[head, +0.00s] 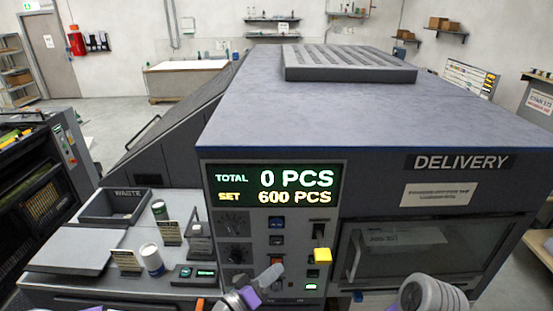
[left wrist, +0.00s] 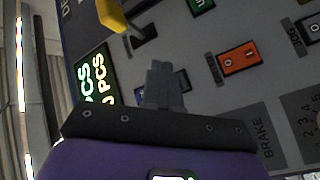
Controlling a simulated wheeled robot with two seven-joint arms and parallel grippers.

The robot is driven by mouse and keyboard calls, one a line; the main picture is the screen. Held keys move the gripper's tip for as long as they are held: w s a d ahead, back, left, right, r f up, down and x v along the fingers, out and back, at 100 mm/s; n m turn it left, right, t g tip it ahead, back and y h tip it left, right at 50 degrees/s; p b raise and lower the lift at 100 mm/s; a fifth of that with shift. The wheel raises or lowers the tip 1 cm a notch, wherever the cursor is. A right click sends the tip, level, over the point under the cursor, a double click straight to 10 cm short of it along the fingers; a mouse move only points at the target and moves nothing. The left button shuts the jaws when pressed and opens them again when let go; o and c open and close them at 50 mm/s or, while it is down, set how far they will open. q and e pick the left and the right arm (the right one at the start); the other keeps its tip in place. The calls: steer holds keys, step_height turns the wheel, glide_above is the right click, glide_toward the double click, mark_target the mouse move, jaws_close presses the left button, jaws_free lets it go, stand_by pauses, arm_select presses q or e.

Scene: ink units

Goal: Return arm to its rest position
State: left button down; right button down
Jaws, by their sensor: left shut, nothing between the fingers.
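My left gripper (head: 270,276) is in front of the lower part of the machine's control panel, with its fingers closed together and empty. In the left wrist view the shut fingers (left wrist: 164,86) point at the panel, close to an orange rocker switch (left wrist: 238,61) and a yellow-handled lever (left wrist: 112,15). I cannot tell whether they touch the panel. The yellow lever knob (head: 322,255) also shows in the head view, right of the gripper. Part of my other arm shows at the lower right, but its gripper is not in view.
The display (head: 274,187) reads TOTAL 0 PCS and SET 600 PCS. The delivery window (head: 430,250) is to the right. Open floor lies behind at left.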

arm_select(q)
steer(key=s+d+f+n+g+y+b, duration=0.1)
steer(key=s+f+g+y+b, duration=0.2)
steer(key=f, duration=1)
steer(key=s+f+g+y+b, duration=0.1)
steer(key=s+f+g+b, duration=0.2)
steer(key=f, duration=0.9)
steer(key=s+a+f+g+y+b, duration=0.1)
steer(key=s+a+f+g+y, duration=0.1)
steer(key=s+a+f, duration=0.3)
steer(key=s+a+f+n+g+y+b, duration=0.1)
steer(key=s+a+f+g+y+b, duration=0.1)
steer(key=s+f, duration=0.8)
step_height(320, 180, down, 3)
steer(key=a+g+y, duration=0.1)
steer(key=a+g, duration=0.1)
steer(key=shift+a+f+g, duration=0.2)
steer(key=shift+a+g, duration=0.1)
steer(key=shift+a, duration=0.1)
